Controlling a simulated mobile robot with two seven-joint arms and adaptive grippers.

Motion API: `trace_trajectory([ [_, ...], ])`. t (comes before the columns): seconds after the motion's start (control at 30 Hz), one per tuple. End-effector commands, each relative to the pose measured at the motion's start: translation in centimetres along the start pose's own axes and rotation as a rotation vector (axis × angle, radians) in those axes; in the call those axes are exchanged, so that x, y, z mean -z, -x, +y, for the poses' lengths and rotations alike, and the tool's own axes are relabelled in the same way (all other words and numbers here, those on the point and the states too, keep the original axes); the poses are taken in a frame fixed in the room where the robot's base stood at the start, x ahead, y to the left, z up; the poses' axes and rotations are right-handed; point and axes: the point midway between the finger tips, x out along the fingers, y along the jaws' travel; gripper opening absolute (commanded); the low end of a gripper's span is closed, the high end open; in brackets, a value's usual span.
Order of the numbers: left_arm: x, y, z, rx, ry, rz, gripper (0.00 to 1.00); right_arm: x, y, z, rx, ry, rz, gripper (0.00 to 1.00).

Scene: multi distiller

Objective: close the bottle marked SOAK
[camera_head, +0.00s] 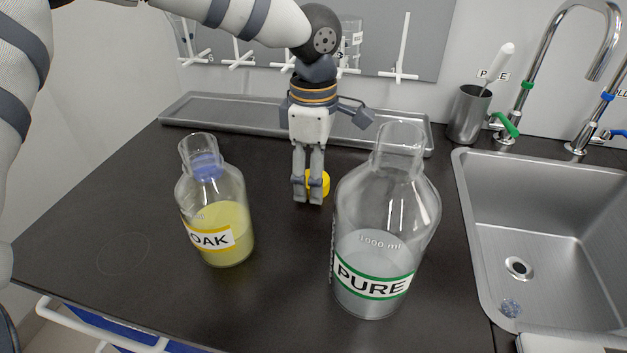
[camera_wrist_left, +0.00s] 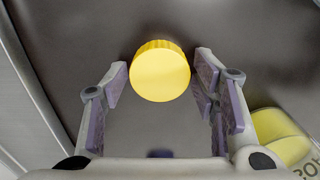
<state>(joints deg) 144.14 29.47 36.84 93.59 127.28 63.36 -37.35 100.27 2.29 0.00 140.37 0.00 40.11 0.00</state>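The bottle marked SOAK (camera_head: 226,218) stands upright on the dark counter, left of centre, with yellow liquid. Its mouth has no cap on it, and a blue ring shows at its neck. Part of it shows at lower right in the left wrist view (camera_wrist_left: 284,137). A yellow cap (camera_head: 324,181) is at my left gripper (camera_head: 308,198), partly hidden behind its fingers. In the left wrist view the cap (camera_wrist_left: 160,76) lies between the tips of the open fingers (camera_wrist_left: 164,85), with gaps on both sides. My right gripper is not in view.
A larger bottle marked PURE (camera_head: 385,232) stands close right of the left gripper, also uncapped. A grey tray (camera_head: 240,110) and a drying rack (camera_head: 420,30) are behind. A metal cup (camera_head: 467,115) and a sink (camera_head: 550,225) are at right. The left counter is clear.

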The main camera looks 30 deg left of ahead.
Motion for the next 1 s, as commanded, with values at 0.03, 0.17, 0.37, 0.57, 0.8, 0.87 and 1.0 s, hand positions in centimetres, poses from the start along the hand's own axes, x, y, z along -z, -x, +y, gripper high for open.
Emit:
trace_trajectory([
  [0.03,0.0,0.0,0.0,0.0,0.0,0.0,0.37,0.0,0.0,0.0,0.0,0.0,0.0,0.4],
  [0.17,0.0,0.0,0.0,0.0,0.0,0.0,0.31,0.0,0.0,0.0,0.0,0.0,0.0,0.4],
  [0.37,0.0,0.0,0.0,0.0,0.0,0.0,0.31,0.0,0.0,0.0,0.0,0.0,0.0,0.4],
  [0.57,0.0,2.4,0.1,-0.005,0.0,-0.003,0.31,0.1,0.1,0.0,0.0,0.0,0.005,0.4],
  [0.8,0.0,7.8,0.1,-0.004,0.001,-0.003,0.31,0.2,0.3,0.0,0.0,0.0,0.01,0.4],
  [0.87,0.0,8.6,0.1,-0.002,0.001,-0.001,0.31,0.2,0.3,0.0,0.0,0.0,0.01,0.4],
  [1.0,0.0,9.8,0.0,0.0,0.0,-0.001,0.31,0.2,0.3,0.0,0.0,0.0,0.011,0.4],
])
